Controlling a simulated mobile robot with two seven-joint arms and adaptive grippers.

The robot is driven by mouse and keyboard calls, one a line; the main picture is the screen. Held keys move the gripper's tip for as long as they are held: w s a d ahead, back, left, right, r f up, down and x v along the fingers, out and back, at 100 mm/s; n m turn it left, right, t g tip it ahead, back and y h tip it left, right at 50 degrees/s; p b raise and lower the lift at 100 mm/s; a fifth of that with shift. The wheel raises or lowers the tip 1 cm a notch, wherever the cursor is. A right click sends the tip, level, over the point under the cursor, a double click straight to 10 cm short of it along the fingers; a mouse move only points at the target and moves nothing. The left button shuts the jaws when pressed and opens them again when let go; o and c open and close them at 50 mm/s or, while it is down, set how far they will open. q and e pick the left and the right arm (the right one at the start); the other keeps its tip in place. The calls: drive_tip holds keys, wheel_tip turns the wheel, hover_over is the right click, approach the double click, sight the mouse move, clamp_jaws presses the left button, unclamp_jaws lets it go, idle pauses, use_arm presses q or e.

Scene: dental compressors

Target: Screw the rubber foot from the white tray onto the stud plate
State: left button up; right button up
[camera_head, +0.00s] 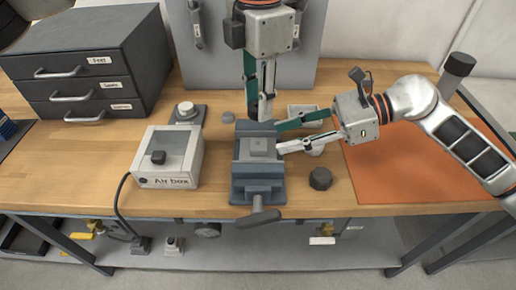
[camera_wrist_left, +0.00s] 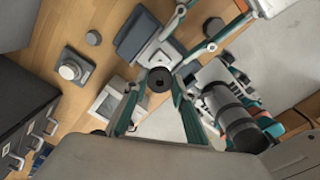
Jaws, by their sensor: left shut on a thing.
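My left gripper (camera_head: 262,116) points down just behind the vise (camera_head: 258,188). In the left wrist view it is shut on the rubber foot (camera_wrist_left: 160,80), a round black piece with a central hole. The foot cannot be made out in the head view. The stud plate (camera_head: 259,147) is a light grey block in the vise jaws; its stud cannot be made out. The white tray (camera_head: 300,108) lies behind the right gripper's fingers, partly hidden. My right gripper (camera_head: 279,139) is open, with its fingertips at the right side of the vise.
The air box (camera_head: 168,157) stands left, with a drawer cabinet (camera_head: 85,65) behind. An orange mat (camera_head: 400,172) lies right. The vise handle (camera_head: 258,217) juts over the front edge.

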sight(259, 144)
drive_tip(key=x, duration=0.5)
drive_tip(key=shift+a+f, duration=0.15)
drive_tip(key=shift+a, duration=0.15)
clamp_jaws()
